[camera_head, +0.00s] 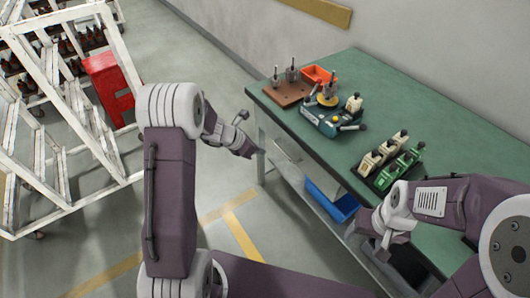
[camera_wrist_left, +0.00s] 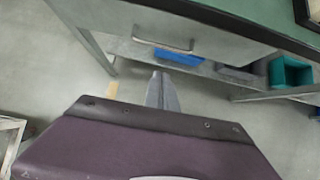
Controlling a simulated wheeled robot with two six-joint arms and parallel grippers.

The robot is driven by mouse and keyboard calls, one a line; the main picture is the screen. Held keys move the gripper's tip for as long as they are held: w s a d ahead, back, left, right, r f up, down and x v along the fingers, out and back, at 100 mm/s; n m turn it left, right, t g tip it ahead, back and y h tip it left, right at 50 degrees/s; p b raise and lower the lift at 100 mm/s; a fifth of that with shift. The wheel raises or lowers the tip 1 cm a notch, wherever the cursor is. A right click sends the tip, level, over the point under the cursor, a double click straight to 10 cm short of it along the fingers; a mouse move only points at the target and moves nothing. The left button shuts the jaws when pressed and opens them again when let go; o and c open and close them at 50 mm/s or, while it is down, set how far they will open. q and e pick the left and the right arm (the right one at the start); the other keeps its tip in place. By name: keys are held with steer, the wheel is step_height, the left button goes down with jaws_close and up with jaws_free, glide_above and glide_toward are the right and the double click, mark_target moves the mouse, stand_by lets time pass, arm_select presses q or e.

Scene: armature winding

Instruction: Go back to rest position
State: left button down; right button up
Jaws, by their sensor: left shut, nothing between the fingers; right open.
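My left gripper (camera_head: 247,150) is shut and empty, in the air just off the left end of the green workbench (camera_head: 451,131). In the left wrist view its closed fingers (camera_wrist_left: 162,91) point toward the bench's underside, below a grey drawer (camera_wrist_left: 155,27). My right gripper (camera_head: 382,250) is near the bench's front edge at the lower right. Its fingers are small and partly hidden by the arm in the head view. No object shows in it.
The bench holds a brown board with metal posts (camera_head: 291,92), an orange bin (camera_head: 318,75), a blue winding device (camera_head: 322,121) and a black tray of white and green parts (camera_head: 372,181). A blue bin (camera_head: 332,204) sits below.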

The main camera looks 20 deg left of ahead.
arm_select(q)
steer(key=s+d+r+m+p, duration=0.3)
steer(key=r+p, duration=0.1)
steer(key=r, duration=0.4)
steer(key=s+d+r+m+p, duration=0.2)
steer(key=s+d+r+p, duration=0.1)
steer(key=r, duration=0.4)
steer(key=s+a+m+g+y+p, duration=0.1)
steer(key=s+a+m+g+y, duration=0.1)
steer(key=s+m, duration=0.7)
steer(key=s+a+f+m+g+y+p, duration=0.1)
steer(key=s+a+m+g+y+p, duration=0.1)
steer(key=s+m, duration=0.8)
steer(key=a+m+y, duration=0.1)
steer(key=a+m, duration=0.1)
steer(key=m, duration=0.1)
steer(key=shift+a+f+m+g, duration=0.15)
steer(key=shift+f+m+g, duration=0.15)
steer(key=shift+m, duration=0.1)
arm_select(e)
step_height(320, 180, up, 10)
steer(key=shift+s+r, duration=0.15)
steer(key=shift+s, duration=0.05)
